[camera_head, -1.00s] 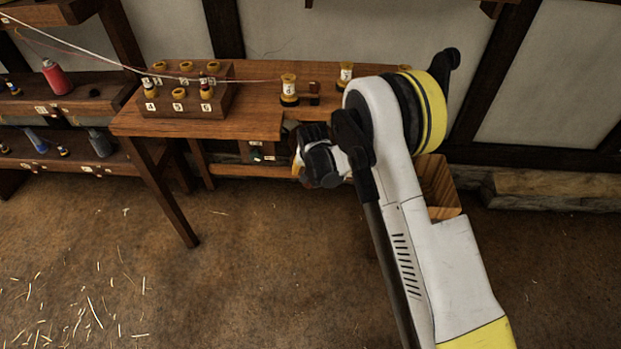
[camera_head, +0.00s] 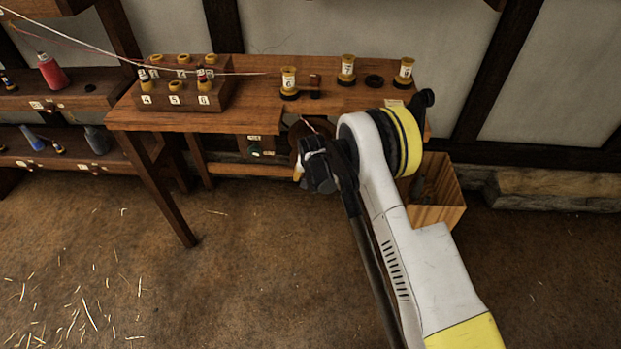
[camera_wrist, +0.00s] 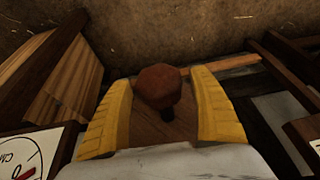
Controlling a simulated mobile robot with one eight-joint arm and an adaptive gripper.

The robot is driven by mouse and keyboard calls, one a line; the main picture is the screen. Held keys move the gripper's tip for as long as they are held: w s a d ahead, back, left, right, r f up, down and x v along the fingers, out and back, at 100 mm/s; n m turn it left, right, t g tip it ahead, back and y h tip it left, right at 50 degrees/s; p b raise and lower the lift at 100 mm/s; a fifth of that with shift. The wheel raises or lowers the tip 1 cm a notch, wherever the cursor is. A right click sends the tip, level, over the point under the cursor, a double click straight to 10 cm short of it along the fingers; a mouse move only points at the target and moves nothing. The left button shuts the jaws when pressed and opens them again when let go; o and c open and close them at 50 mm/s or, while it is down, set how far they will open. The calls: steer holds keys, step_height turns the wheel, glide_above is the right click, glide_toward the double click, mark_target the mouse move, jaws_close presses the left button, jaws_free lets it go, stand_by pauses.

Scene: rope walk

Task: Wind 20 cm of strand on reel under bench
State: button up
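The reel (camera_head: 295,150) under the bench (camera_head: 240,120) shows as a dark brown edge, mostly hidden behind my gripper (camera_head: 302,170). A pale strand (camera_head: 312,126) shows in the bench's front notch. In the wrist view, a brown faceted knob (camera_wrist: 160,84) stands between the two yellow fingers of my gripper (camera_wrist: 162,100). The fingers are spread to either side of it, with little or no gap. I cannot tell whether they touch it. A brown wooden surface (camera_wrist: 150,128) lies below the knob. How much strand is on the reel is not visible.
A numbered rack (camera_head: 185,98) with bobbins stands on the bench's left, with several spools to its right. A wooden bin (camera_head: 440,200) stands on the floor beside my arm. Strands (camera_head: 80,45) run in from the upper left. The floor in front is clear apart from straw.

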steer(key=c, duration=1.1)
steer(key=shift+y, duration=0.4)
steer(key=shift+c, duration=0.2)
steer(key=y, duration=0.2)
steer(key=shift+d+m+y, duration=0.1)
steer(key=shift+m+y, duration=0.2)
steer(key=shift+y, duration=0.1)
steer(key=m+y, duration=0.1)
steer(key=y, duration=0.4)
steer(key=shift+a+t, duration=0.2)
steer(key=shift+t, duration=0.2)
steer(key=o, duration=1.3)
steer(key=shift+c, duration=0.2)
steer(key=shift+d+r, duration=0.1)
